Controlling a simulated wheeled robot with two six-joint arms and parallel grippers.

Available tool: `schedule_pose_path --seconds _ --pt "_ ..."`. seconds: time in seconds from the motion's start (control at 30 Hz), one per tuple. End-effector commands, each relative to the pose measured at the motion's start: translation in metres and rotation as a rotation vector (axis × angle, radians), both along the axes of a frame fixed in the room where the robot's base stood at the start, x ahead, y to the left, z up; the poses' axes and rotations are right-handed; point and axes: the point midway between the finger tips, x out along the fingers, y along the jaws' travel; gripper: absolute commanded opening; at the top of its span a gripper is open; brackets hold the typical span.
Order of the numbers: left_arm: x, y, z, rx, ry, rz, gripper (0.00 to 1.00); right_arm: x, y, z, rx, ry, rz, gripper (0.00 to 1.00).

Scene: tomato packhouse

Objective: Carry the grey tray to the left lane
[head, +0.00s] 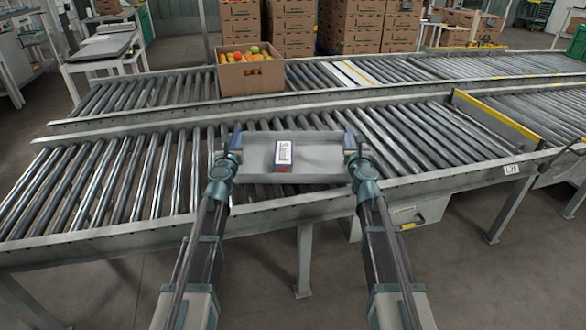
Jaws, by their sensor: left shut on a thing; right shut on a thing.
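The grey tray (317,158) is in the middle of the head view, over the near roller conveyor (120,180). A small box (284,155) with a white, dark-printed top and a reddish front lies in it, left of its middle. My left gripper (236,150) is shut on the tray's left end. My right gripper (350,152) is shut on its right end. The tray looks about level. I cannot tell whether its underside touches the rollers.
A cardboard box of tomatoes (250,75) stands on the far conveyor (330,75). A yellow-edged bar (497,117) crosses the near conveyor at the right. Stacked cartons (290,25) stand behind. The near rollers left of the tray are clear.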

Motion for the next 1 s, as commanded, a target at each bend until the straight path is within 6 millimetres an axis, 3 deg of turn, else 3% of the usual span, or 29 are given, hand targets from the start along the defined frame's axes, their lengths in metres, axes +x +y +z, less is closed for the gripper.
schedule_pose_path --seconds 0.23,0.27,0.4,0.77,1.0 --pt "0.0 0.0 -0.018 0.0 0.0 0.0 0.0 0.0 0.0 -0.018 0.0 0.0 0.0 0.0" --pt "0.0 0.0 -0.014 0.0 0.0 0.0 0.3 0.0 0.0 -0.015 0.0 0.0 0.0 0.3" --pt "0.0 0.0 -0.014 0.0 0.0 0.0 0.55 0.0 0.0 -0.014 0.0 0.0 0.0 0.55" --pt "-0.002 0.0 -0.014 0.0 0.0 0.0 0.55 0.0 0.0 -0.014 0.0 0.0 0.0 0.55" --pt "-0.025 0.0 -0.014 0.0 0.0 0.0 0.55 0.0 0.0 -0.014 0.0 0.0 0.0 0.55"
